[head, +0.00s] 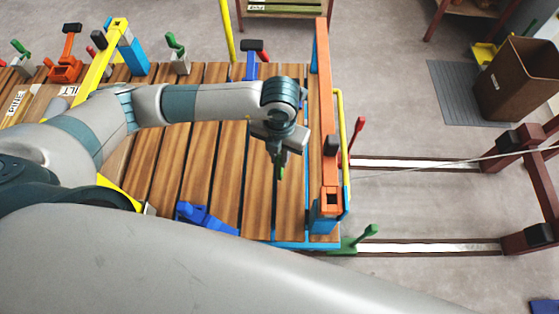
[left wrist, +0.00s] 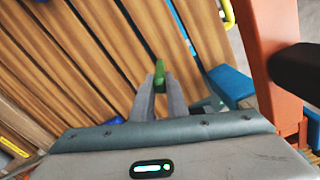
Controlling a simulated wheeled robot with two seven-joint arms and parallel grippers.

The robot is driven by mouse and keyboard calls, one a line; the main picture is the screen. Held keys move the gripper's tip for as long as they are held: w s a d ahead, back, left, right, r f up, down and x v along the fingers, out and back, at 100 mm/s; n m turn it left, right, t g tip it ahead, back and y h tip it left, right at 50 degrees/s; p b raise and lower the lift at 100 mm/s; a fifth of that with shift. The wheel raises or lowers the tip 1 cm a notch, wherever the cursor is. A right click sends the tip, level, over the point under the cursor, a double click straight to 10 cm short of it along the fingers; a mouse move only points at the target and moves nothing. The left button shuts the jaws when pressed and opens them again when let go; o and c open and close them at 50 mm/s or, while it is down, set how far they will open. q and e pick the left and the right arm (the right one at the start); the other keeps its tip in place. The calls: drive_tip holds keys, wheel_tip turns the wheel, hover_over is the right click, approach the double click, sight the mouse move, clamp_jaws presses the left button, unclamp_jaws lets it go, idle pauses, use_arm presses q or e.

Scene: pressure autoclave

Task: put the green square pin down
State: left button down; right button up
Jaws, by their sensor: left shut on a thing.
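My left gripper (head: 281,151) is above the right part of the slatted wooden deck (head: 228,160), pointing down. It is shut on the green square pin (left wrist: 159,72), whose end shows between the fingertips in the left wrist view. In the head view a bit of the green pin (head: 281,172) shows just below the fingers. The rest of the pin is hidden by the fingers. I cannot tell whether the pin touches the deck. My right gripper is not in view.
An orange post and beam (head: 325,100) stand at the deck's right edge, close to my left gripper. Blue clamps (head: 205,217) and (head: 251,62), a blue clamp with a dark handle, sit on the deck edges. A brown bin (head: 518,80) stands on the floor at right. Slats left of the gripper are clear.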

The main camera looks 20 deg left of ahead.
use_arm(q)
drive_tip(key=shift+f, duration=0.1)
wheel_tip(320, 180, down, 3)
drive_tip(key=shift+r+p, duration=0.2)
drive_tip(key=shift+p, duration=0.35)
drive_tip(key=shift+f, duration=0.45)
drive_tip(key=shift+f, duration=0.2)
drive_tip(key=c, duration=1.7)
unclamp_jaws()
drive_tip(key=shift+c, duration=0.2)
drive_tip(key=shift+r, duration=0.15)
